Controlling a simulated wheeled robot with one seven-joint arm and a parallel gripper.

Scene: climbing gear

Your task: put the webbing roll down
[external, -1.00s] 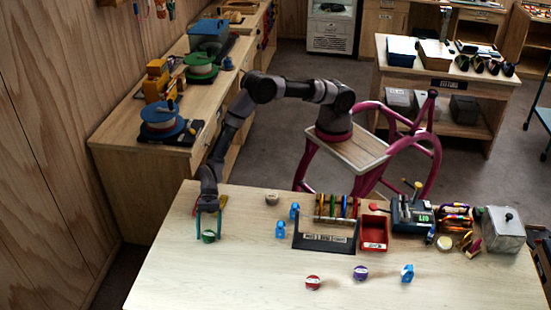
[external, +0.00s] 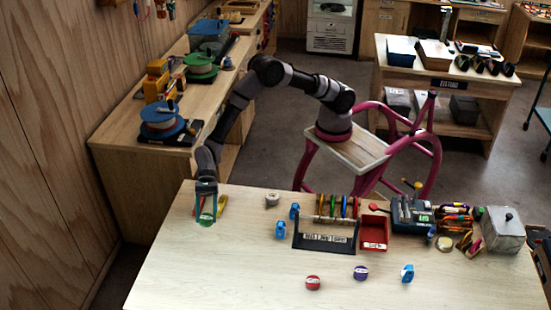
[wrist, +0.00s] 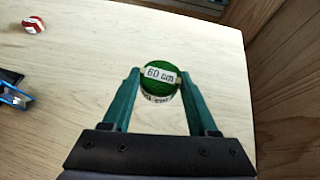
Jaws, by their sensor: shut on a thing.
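A green webbing roll (wrist: 156,90) with a white "60 cm" label sits between my fingertips in the wrist view. My gripper (wrist: 159,76) is shut on it, a finger on each side. In the external view my gripper (external: 206,217) points down over the left end of the wooden table (external: 230,270). The green roll (external: 207,223) shows small at its fingertips, partly hidden by them. I cannot tell whether its underside touches the table.
A red roll (external: 313,283), a purple roll (external: 361,273) and a blue item (external: 407,273) stand near the front. A dark rack (external: 325,243) and a red bin (external: 374,233) stand further back. A red and yellow item (external: 222,206) lies beside my gripper. The front left is clear.

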